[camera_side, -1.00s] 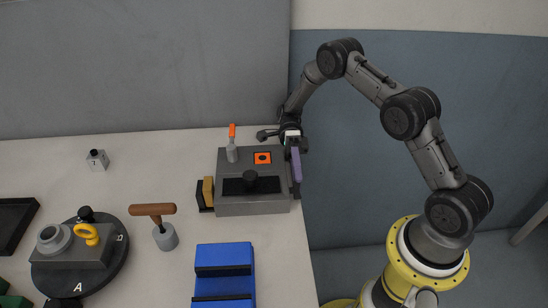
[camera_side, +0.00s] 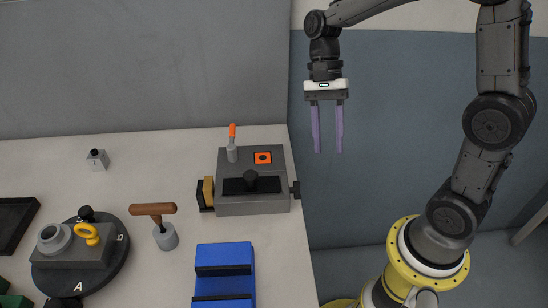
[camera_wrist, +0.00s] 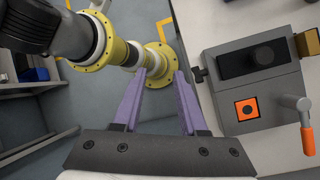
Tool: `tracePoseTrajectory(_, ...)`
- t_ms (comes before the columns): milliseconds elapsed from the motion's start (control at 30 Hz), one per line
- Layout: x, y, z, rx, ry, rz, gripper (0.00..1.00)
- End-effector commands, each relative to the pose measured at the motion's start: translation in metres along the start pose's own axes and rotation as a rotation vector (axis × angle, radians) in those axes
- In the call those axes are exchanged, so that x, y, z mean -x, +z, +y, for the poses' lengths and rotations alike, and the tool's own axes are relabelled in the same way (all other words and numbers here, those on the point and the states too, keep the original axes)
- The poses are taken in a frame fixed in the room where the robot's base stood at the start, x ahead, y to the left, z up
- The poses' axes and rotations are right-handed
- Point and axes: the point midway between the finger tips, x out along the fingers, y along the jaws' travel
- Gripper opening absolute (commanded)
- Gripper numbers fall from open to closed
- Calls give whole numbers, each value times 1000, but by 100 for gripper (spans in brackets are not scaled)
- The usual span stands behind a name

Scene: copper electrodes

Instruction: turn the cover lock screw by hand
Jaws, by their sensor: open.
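A grey box (camera_side: 252,203) stands near the right edge of the table. A small dark screw head (camera_side: 295,189) sticks out of its right side; it also shows in the wrist view (camera_wrist: 198,75). A black knob (camera_side: 250,179) stands in the dark recess on top of the box. I cannot tell for certain which is the cover lock screw. My gripper (camera_side: 329,151) is open and empty, its two purple fingers pointing down. It hangs above and to the right of the box, apart from it. In the wrist view the fingers (camera_wrist: 161,74) have nothing between them.
An orange-tipped lever (camera_side: 232,145) and an orange square (camera_side: 263,158) are on the box. A blue block (camera_side: 225,257), a wooden-handled tool (camera_side: 154,211) and a round black turntable (camera_side: 119,262) are on the table.

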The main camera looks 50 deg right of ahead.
Motion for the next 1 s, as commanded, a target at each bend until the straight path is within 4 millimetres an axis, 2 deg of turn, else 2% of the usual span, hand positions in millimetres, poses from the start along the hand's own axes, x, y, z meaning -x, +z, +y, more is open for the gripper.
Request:
tracePoseTrajectory(33,5,7,12,91,-45,60,42)
tracePoseTrajectory(300,16,24,61,599,-209,416,42)
tracePoseTrajectory(600,15,30,102,1066,-260,829,42)
tracePoseTrajectory(733,14,30,110,1163,-253,927,42)
tracePoseTrajectory(767,14,30,110,1176,-251,941,37)
tracePoseTrajectory(833,14,30,112,1183,-254,958,37)
tracePoseTrajectory(1000,9,33,117,1017,-316,881,37)
